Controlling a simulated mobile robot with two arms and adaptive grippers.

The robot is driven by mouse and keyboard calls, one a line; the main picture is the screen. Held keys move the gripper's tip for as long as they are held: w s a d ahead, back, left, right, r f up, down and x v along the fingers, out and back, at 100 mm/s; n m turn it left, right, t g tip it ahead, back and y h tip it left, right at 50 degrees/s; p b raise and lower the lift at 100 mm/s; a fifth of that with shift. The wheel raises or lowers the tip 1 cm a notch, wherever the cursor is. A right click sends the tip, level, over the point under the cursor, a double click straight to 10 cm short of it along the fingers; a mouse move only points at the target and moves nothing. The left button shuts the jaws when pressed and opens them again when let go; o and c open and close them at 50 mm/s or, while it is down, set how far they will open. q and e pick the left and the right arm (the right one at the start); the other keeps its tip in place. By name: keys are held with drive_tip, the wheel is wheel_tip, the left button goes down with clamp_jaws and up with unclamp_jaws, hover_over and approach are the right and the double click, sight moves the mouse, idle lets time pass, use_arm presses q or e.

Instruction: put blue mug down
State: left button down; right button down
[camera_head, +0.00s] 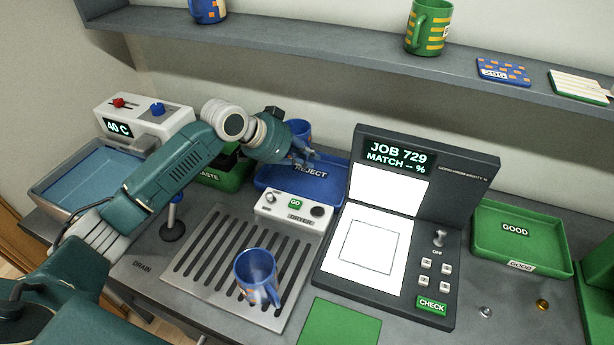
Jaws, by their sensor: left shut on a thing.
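A blue mug (298,129) is at the back, at the rear left part of the blue REJECT tray (271,178). My left gripper (304,154) is shut on this mug, with its fingers at the near side. The gripper and wrist hide part of the mug, and I cannot tell whether its base touches the tray. A second blue mug (254,270) with orange marks stands on the slotted drain grate (195,262) at the front, its handle towards me. My right gripper is not in view.
A white dryer box (290,214) stands between grate and tray. The dark JOB 729 press (338,262) is right of it. A green GOOD tray (565,262) is at the right, a water bath (80,180) at the left. A shelf (330,40) with mugs and cards runs above.

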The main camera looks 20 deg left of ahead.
use_arm(q)
wheel_tip(320, 180, down, 3)
drive_tip(key=shift+r, duration=0.15)
drive_tip(key=shift+f, duration=0.7)
wheel_tip(320, 180, down, 4)
drive_tip(key=shift+w+r+p, duration=0.1)
drive_tip(key=shift+r+p, duration=0.1)
drive_tip(key=shift+p, duration=0.3)
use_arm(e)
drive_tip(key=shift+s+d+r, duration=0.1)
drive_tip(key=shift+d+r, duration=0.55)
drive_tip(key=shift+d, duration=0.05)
use_arm(q)
drive_tip(key=c, duration=1.7)
unclamp_jaws()
drive_tip(key=shift+f, duration=0.15)
drive_tip(key=shift+c, duration=0.2)
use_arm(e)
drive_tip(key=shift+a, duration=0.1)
